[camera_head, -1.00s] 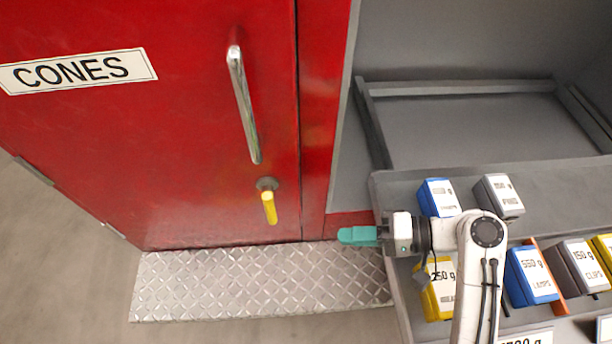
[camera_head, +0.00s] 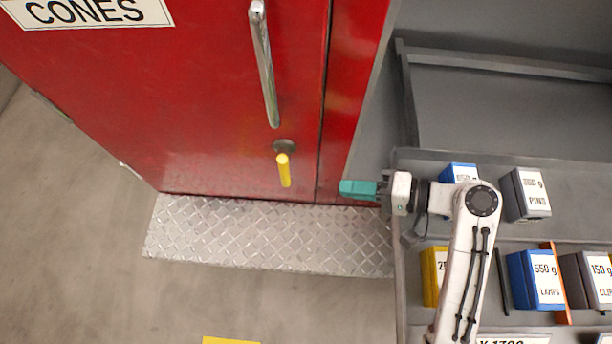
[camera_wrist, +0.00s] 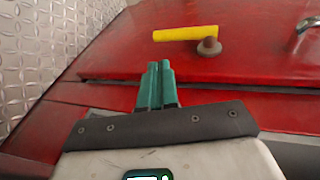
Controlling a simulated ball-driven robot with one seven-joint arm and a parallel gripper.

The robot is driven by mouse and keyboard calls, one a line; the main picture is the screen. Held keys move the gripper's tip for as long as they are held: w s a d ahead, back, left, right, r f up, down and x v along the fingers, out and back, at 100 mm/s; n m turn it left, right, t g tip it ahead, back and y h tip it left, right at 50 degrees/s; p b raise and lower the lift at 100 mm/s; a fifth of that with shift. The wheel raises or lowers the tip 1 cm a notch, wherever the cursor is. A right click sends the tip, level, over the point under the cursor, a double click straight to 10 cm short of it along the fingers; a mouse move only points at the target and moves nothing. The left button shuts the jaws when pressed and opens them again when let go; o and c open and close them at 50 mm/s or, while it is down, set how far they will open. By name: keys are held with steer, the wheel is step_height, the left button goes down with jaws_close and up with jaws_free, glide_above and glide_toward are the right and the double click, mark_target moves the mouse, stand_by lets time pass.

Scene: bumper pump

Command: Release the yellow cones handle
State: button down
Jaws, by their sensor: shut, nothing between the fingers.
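The yellow handle (camera_head: 284,170) is on the red door marked CONES (camera_head: 200,100), below a long chrome bar (camera_head: 264,65). It hangs down from a round dark pivot, tilted slightly. My gripper (camera_head: 342,188) is to the right of the yellow handle, clear of it, with its green fingers pointing left. In the wrist view, the fingers (camera_wrist: 159,70) are together with nothing between them. The yellow handle (camera_wrist: 185,34) lies beyond the fingertips there, apart from them. The door looks closed against its red frame.
A metal tread-plate step (camera_head: 270,235) runs below the door. To the right, a grey shelf holds several labelled boxes, including a blue one (camera_head: 535,280) and a dark grey one (camera_head: 526,195), under and near my arm. Open floor (camera_head: 90,240) lies at the left.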

mark_target(284, 172)
steer(key=r+p+x, duration=0.1)
steer(key=x, duration=0.9)
steer(key=shift+a, duration=0.2)
